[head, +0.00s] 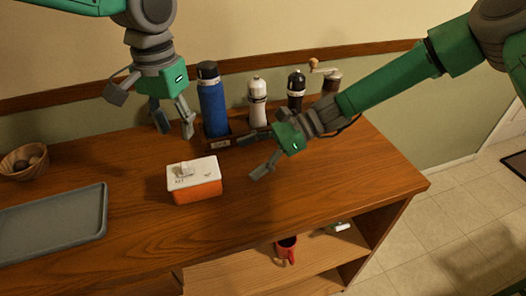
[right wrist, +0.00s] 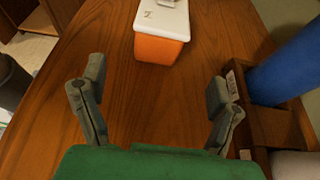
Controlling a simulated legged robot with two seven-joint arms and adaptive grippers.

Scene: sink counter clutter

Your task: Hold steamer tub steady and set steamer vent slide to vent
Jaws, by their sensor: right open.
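The steamer tub (head: 198,190) is an orange box with a white lid, standing on the wooden counter. Its orange side also shows at the top of the right wrist view (right wrist: 158,48). The vent slide (head: 186,169) is a small raised piece on the lid; I cannot tell its setting. My left gripper (head: 174,131) hangs above and behind the tub, fingers apart, empty, not touching it. My right gripper (head: 256,155) is open and empty to the right of the tub, apart from it. In the right wrist view its two fingers (right wrist: 158,95) point toward the tub.
A wooden rack (head: 238,138) behind holds a blue bottle (head: 213,107), a white mill (head: 257,103) and a dark mill (head: 296,90). A grinder (head: 331,82) stands beside them. A grey tray (head: 50,224) and wooden bowl (head: 22,164) are at left.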

